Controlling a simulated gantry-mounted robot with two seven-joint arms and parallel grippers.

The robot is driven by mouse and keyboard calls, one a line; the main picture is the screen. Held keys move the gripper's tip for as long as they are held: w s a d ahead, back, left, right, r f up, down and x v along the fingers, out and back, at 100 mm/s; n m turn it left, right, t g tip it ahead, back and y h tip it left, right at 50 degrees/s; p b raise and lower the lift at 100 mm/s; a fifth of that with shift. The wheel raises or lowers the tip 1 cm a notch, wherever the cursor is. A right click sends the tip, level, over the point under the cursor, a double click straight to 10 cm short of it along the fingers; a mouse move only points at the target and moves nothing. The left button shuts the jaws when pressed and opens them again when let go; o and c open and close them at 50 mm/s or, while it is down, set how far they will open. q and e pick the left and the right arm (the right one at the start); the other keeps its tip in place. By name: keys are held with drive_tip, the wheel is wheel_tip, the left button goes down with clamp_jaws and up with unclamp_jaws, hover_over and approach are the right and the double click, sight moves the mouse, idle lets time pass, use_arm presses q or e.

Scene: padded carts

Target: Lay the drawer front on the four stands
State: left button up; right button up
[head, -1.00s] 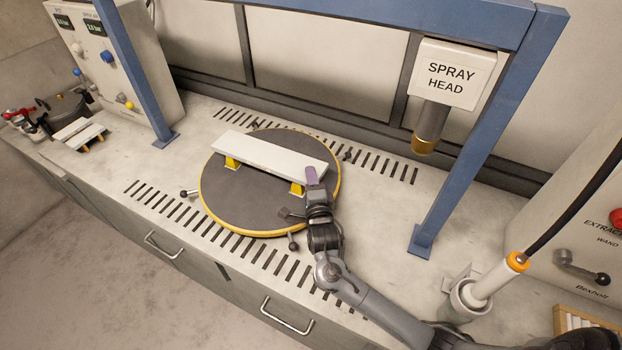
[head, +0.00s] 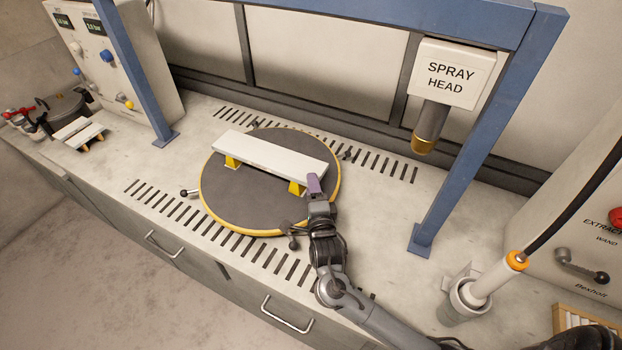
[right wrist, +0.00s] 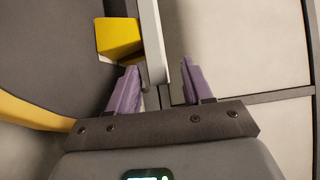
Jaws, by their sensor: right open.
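The drawer front, a long white board (head: 268,154), lies across yellow stands on the round turntable. Two stands show under its front edge, one at the left (head: 232,162) and one at the right (head: 297,187); any behind are hidden by the board. My right gripper (head: 314,184) is at the board's right end. In the right wrist view my right gripper (right wrist: 158,88) has its purple fingers spread, and the board's end (right wrist: 152,40) shows between them with gaps at the sides. A yellow stand (right wrist: 118,37) is beside the board there. My left gripper is out of view.
The dark turntable (head: 235,205) has a yellow rim and small knobs around it. A spray head (head: 432,125) hangs at the right from a blue frame (head: 465,135). A wand in a holder (head: 470,298) stands at the front right. The slotted bench around the turntable is mostly clear.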

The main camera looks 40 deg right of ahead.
drive_tip(key=v, duration=0.8)
drive_tip(key=shift+s, duration=0.15)
drive_tip(key=shift+r, duration=0.1)
